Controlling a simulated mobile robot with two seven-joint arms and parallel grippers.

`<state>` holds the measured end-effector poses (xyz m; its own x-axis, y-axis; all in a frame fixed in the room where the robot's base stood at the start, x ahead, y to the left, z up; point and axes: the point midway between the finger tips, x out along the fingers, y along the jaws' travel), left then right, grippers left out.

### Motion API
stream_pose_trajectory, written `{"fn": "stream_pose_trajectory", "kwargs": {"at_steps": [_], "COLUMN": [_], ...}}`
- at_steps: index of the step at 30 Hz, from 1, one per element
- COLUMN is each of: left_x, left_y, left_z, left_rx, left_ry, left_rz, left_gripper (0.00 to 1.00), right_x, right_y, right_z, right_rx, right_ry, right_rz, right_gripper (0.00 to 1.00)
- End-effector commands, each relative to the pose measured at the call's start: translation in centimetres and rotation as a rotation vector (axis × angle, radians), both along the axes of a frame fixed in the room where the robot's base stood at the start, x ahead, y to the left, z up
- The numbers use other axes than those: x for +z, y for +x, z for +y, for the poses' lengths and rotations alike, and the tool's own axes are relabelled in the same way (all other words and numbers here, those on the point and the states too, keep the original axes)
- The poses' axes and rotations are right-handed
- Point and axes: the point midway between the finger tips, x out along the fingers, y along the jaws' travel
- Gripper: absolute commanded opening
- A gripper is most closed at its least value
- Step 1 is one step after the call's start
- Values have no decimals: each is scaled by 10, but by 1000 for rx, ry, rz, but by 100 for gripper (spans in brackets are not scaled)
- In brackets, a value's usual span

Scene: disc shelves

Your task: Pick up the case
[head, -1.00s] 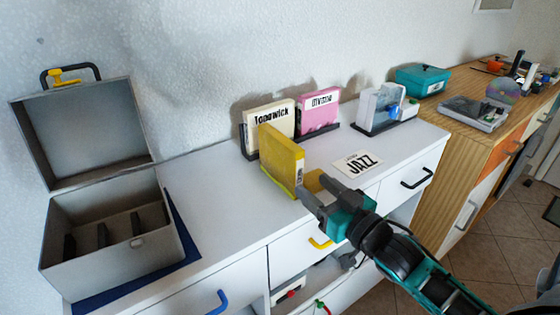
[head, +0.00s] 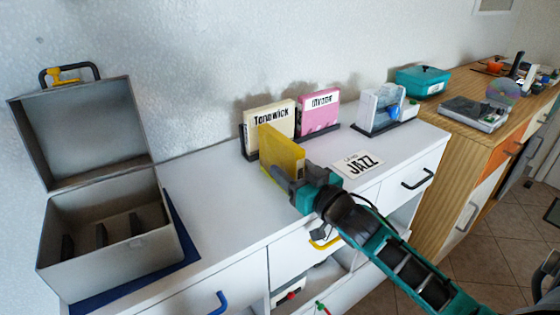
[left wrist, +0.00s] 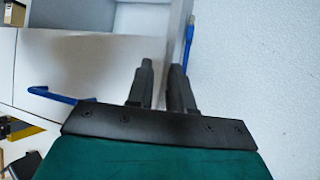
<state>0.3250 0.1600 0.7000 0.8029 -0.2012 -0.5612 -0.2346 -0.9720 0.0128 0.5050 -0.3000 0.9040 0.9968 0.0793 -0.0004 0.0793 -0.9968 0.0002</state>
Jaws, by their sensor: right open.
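A thin yellow case (head: 281,150) stands upright on the white cabinet top in the head view, in front of a cream case. My right gripper (head: 286,182) is open at the lower right part of the yellow case. Its fingers overlap the case in the picture and hide its near lower edge; I cannot tell if they touch it. My left gripper (left wrist: 162,80) shows only in the left wrist view. Its two dark fingers stand close together with a grey strip visible between them; I cannot tell if they grip anything.
A cream case (head: 270,118) and a pink case (head: 319,112) stand in dark holders behind. A JAZZ card (head: 359,163) lies to the right. An open grey box (head: 85,265) sits on a blue mat at the left. Bare white top (head: 215,205) lies between.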

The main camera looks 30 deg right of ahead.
Motion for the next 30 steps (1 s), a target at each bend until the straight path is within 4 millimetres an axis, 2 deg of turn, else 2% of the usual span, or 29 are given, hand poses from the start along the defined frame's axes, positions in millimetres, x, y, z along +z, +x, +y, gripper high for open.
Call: {"fn": "stream_pose_trajectory", "kwargs": {"at_steps": [3, 20, 30], "left_x": [0, 1, 1], "left_y": [0, 0, 1], "left_z": [0, 1, 1], "left_rx": [-3, -3, -2], "left_ry": [2, 4, 4], "left_rz": [0, -2, -2], "left_gripper": [21, 21, 21], "right_x": [0, 0, 3], "right_y": [0, -1, 0], "right_z": [0, 0, 0], "right_rx": [0, 0, 0], "right_ry": [0, 0, 0], "right_rz": [0, 0, -2], "right_gripper": [54, 1, 0]}}
